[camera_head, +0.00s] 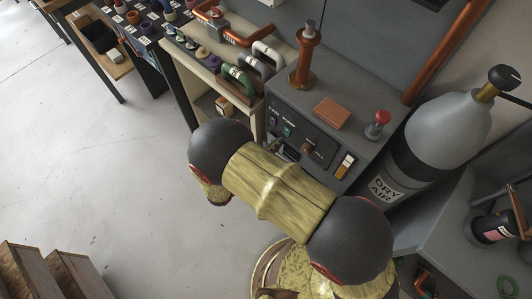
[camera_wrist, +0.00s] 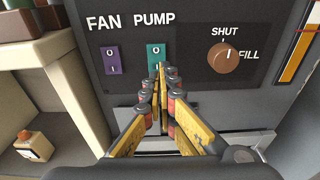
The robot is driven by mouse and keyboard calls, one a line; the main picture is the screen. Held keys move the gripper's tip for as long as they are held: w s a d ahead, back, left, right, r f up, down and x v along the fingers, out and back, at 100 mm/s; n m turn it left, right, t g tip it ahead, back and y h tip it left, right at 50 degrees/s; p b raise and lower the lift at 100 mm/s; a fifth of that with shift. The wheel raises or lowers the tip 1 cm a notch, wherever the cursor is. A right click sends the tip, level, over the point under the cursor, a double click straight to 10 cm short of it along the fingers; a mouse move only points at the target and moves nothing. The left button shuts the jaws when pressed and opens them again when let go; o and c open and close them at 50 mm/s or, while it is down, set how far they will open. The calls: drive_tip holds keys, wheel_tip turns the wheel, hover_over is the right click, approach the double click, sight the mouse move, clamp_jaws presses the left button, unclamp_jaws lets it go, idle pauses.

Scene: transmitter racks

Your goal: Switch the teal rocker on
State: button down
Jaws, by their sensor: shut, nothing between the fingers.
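The teal rocker (camera_wrist: 153,50) sits under the PUMP label on the dark control panel. An "O" shows on its upper part; its lower part is hidden behind my fingertips. It also shows small in the head view (camera_head: 287,132). My gripper (camera_wrist: 161,70) is shut with nothing between its fingers. Its tips overlap the lower part of the rocker in the wrist view. I cannot tell whether they touch it.
A purple rocker (camera_wrist: 112,59) under FAN is left of the teal one. A brown knob (camera_wrist: 224,58) marked SHUT and FILL is to the right. In the head view, a grey DRY AIR cylinder (camera_head: 446,130) stands right of the cabinet, and open floor lies left.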

sight(287, 136)
drive_tip(key=shift+b+x, duration=0.3)
drive_tip(key=shift+x, duration=1.1)
drive_tip(key=shift+w+d+f, duration=0.1)
drive_tip(key=shift+w+d, duration=0.05)
drive_tip(key=shift+w+d+f, duration=0.15)
drive_tip(key=shift+f+t+h, duration=0.15)
drive_tip(key=shift+t+h, duration=0.25)
drive_tip(key=shift+b, duration=0.3)
drive_tip(key=shift+w+d+f, duration=0.1)
drive_tip(key=shift+d, duration=0.05)
